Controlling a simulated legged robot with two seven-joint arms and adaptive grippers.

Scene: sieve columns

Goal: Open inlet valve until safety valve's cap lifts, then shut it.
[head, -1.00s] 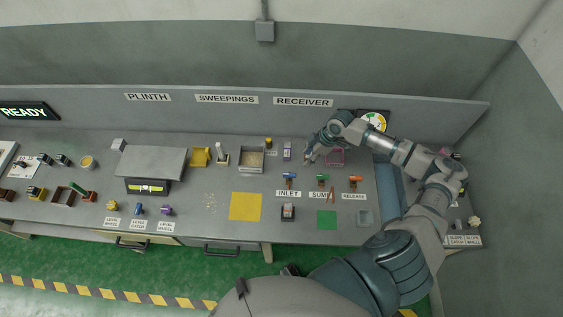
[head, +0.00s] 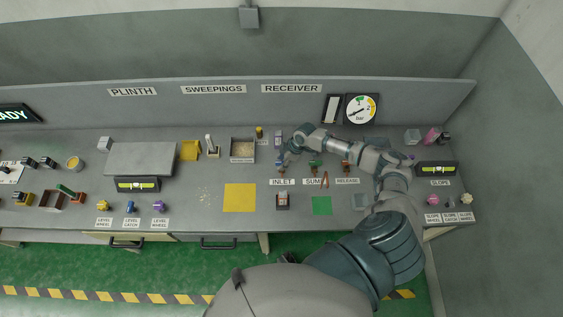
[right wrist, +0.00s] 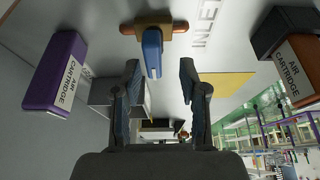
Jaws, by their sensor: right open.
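The inlet valve has a blue lever on an orange-brown body (right wrist: 152,48). In the right wrist view it lies just ahead of my fingertips, near the INLET label (right wrist: 206,22). My right gripper (right wrist: 160,75) is open, with one finger either side of the lever's line. It holds nothing. In the head view my right gripper (head: 284,162) hangs over the inlet valve and mostly hides it. The round Bar gauge (head: 361,109) shows on the back wall, its needle towards the lower left. I cannot make out the safety valve or its cap. My left gripper is not in view.
Green SUMP (head: 314,165) and orange RELEASE (head: 346,167) valves sit right of the inlet, under my forearm. A yellow mat (head: 239,198) lies clear to the left.

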